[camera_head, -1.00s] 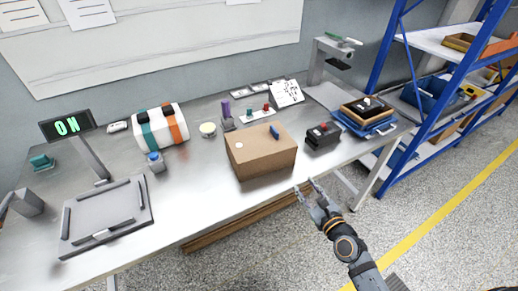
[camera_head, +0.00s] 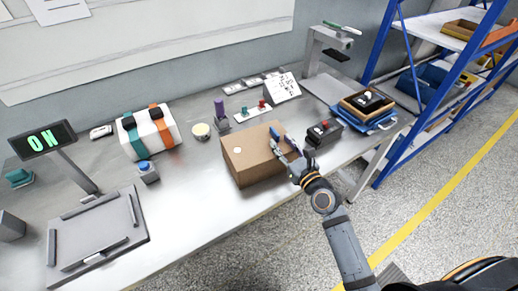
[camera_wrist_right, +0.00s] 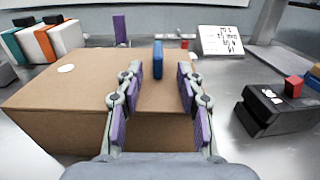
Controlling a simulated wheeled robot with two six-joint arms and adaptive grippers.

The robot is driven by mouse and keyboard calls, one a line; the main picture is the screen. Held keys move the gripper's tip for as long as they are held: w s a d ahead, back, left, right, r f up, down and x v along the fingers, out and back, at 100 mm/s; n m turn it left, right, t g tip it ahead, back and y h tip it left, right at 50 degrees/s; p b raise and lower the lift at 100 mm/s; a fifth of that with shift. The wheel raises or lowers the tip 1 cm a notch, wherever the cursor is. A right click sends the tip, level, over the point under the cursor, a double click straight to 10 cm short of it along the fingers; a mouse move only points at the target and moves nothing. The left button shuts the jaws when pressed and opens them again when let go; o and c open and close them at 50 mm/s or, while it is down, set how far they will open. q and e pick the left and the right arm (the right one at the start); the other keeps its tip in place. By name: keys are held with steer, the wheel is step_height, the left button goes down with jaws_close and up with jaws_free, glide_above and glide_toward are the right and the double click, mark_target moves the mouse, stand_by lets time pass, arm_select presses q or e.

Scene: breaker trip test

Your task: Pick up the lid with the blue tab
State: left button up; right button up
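The lid is the brown cardboard top (camera_head: 252,143) of a box on the bench; its blue tab (camera_head: 275,134) stands near the right end. In the right wrist view the blue tab (camera_wrist_right: 158,60) stands upright on the lid (camera_wrist_right: 75,88), in line with the gap between my fingers. My right gripper (camera_head: 284,147) is at the box's near right part. Its purple-padded fingers (camera_wrist_right: 158,78) are open and empty, with a gap on each side of the tab. Whether the fingertips reach around the tab is unclear. My left gripper is not in view.
A black box with a red button (camera_head: 322,130) stands close on the right. A striped white case (camera_head: 148,134) is to the left. The bench front left of the box is clear.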

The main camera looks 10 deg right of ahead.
mark_target(279, 140)
steer(key=shift+x, duration=0.8)
steer(key=x, duration=0.3)
steer(key=shift+s+a, duration=0.1)
steer(key=shift+w+a, duration=0.1)
steer(key=shift+w, duration=0.25)
steer(key=shift+s+r, duration=0.1)
steer(key=shift+c, duration=0.6)
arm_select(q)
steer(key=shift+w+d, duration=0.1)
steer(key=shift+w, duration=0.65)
arm_select(e)
jaws_close()
